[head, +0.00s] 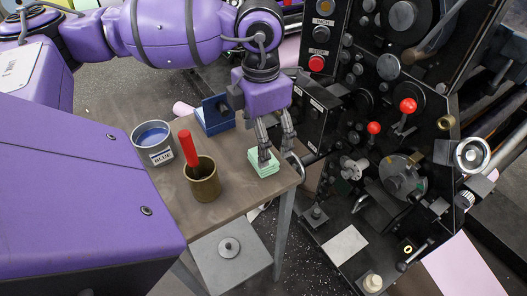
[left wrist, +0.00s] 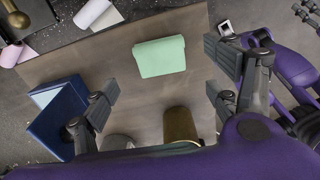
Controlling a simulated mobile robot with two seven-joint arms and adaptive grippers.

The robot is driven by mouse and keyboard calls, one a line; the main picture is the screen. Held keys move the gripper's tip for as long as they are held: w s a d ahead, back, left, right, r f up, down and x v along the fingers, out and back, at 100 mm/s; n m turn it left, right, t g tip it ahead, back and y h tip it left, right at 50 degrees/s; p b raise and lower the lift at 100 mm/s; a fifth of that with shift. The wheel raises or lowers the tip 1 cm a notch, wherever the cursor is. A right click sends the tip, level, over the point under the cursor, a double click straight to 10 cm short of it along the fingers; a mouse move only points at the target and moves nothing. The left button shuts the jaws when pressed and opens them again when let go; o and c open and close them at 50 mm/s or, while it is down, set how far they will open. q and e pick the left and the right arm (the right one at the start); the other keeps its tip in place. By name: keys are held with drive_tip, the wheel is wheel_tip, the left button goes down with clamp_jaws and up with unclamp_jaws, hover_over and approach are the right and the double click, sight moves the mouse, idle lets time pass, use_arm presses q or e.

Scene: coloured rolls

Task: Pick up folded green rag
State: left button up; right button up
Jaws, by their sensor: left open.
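The folded green rag (head: 264,164) is a pale green stack lying on the brown table near its right corner. In the left wrist view the rag (left wrist: 158,57) lies flat near the table's edge. My left gripper (head: 277,150) points down just above the rag, with its fingers apart and nothing held. In the left wrist view the open fingers (left wrist: 160,90) stand to either side, with the rag beyond the gap between them. A grey jaw-like part of mine, seemingly my right gripper (left wrist: 308,13), is small at the top right; its state is unclear.
A brass cup (head: 204,183) with a red handle (head: 188,148) in it stands left of the rag, beside a blue paint tin (head: 152,144). A blue box (head: 212,122) stands behind. A black machine panel with red knobs (head: 407,105) rises close to the table's right side.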

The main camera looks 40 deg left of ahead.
use_arm(q)
wheel_tip(320, 180, down, 6)
drive_tip(key=shift+w+d+f+p, duration=0.1)
drive_tip(key=shift+d+p, duration=0.05)
drive_tip(key=shift+p, duration=0.2)
drive_tip(key=shift+c, duration=0.2)
drive_tip(key=c, duration=1.2)
wheel_tip(320, 180, up, 10)
drive_tip(key=shift+r, duration=0.1)
